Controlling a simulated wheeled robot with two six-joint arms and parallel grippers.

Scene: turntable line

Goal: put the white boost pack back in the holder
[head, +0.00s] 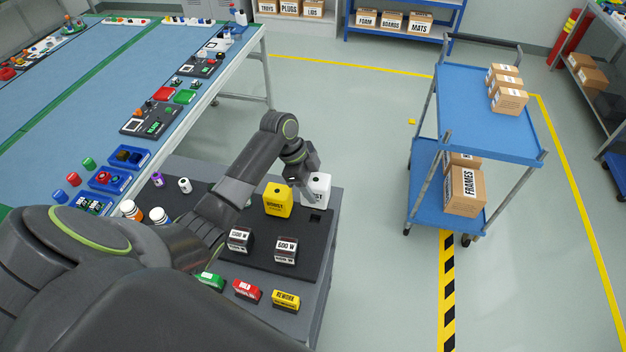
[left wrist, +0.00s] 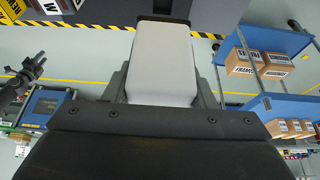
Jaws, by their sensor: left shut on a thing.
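The white boost pack (head: 317,189) is upright at the right end of the dark board, beside a yellow boost pack (head: 277,202). My left gripper (head: 306,172) is shut on it; the left wrist view shows the white pack (left wrist: 163,62) between the fingers. The holder is the dark board (head: 262,257) with cut-out slots. An empty square slot (head: 316,217) shows just in front of the white pack. I cannot tell whether the pack's bottom touches the board. A small dark claw, likely my right gripper (left wrist: 34,68), shows at the left wrist view's left edge.
Two 500 W packs (head: 286,250) stand on the board's front part. Green, red and yellow labelled blocks (head: 247,290) lie along its front edge. A blue cart (head: 485,115) with boxes stands to the right, with clear floor between.

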